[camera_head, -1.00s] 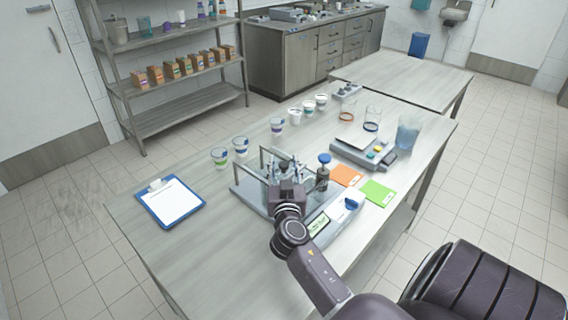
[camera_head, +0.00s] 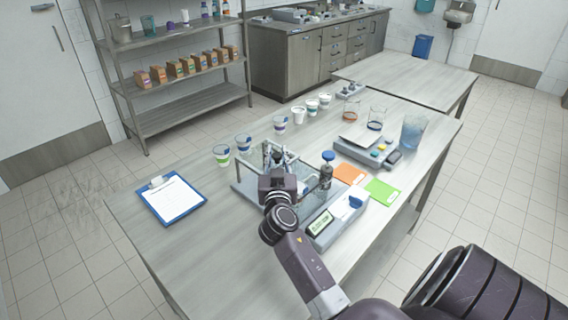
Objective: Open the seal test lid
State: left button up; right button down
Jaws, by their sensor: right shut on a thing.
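The seal tester (camera_head: 245,191) stands in the middle of the near table, a flat grey base with metal posts. Its clear seal test lid (camera_head: 307,186) is mostly hidden by my right arm, and I cannot tell its exact angle. My right gripper (camera_head: 277,156) is over the tester, shut on what appears to be the lid's bar; the grip itself is partly hidden. A small display (camera_head: 320,223) and a blue-knobbed cylinder (camera_head: 327,168) are at the tester's right. My left gripper is not in view.
Labelled cups (camera_head: 221,156) line the table's back left. A clipboard (camera_head: 172,199) lies at left. Orange (camera_head: 350,173) and green (camera_head: 381,191) cards, a scale (camera_head: 366,152) and a clear jug (camera_head: 411,134) are at right. The front left of the table is clear.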

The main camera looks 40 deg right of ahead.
jog(key=shift+w, duration=0.1)
jog(key=c, duration=1.7)
grip_release()
jog(key=v, duration=1.2)
jog(key=shift+r, duration=0.1)
